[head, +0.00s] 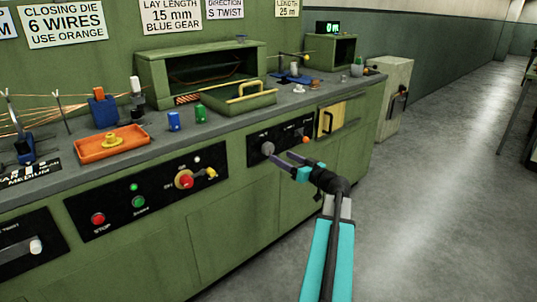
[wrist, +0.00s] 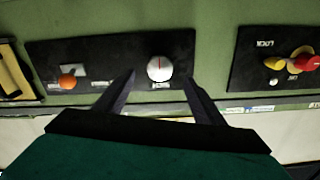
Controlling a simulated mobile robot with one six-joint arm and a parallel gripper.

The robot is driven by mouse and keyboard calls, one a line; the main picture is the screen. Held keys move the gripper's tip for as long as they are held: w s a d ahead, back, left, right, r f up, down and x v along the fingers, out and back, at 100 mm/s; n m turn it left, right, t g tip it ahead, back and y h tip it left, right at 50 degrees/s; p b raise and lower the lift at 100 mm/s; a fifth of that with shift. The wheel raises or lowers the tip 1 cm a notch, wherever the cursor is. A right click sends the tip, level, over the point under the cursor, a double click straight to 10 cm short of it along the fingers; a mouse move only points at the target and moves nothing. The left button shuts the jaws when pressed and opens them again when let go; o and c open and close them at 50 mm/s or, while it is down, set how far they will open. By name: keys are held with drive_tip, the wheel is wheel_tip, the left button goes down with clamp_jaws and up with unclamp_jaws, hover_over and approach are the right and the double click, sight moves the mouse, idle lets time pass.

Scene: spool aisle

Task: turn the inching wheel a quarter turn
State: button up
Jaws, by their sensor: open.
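The inching wheel looks to be the round pale knob (head: 267,148) on a black panel on the front of the green bench; its label is too blurred to read surely. In the wrist view the knob (wrist: 160,68) shows a thin red line running up and down on its face. My gripper (head: 281,157) is open just in front of and right of the knob in the head view. In the wrist view my gripper (wrist: 159,79) has one finger on each side of the knob. I cannot tell whether either finger touches it.
An orange knob (wrist: 68,82) sits on the same panel. A neighbouring panel carries a red and yellow switch (head: 184,180). The bench top (head: 230,113) holds trays and small parts. The aisle floor (head: 440,190) is clear.

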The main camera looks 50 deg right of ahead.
sight(270, 150)
drive_tip(key=w, duration=0.7)
drive_tip(key=shift+w+d+b, duration=0.25)
drive_tip(key=shift+w+b, duration=0.05)
drive_tip(key=shift+c, duration=0.4)
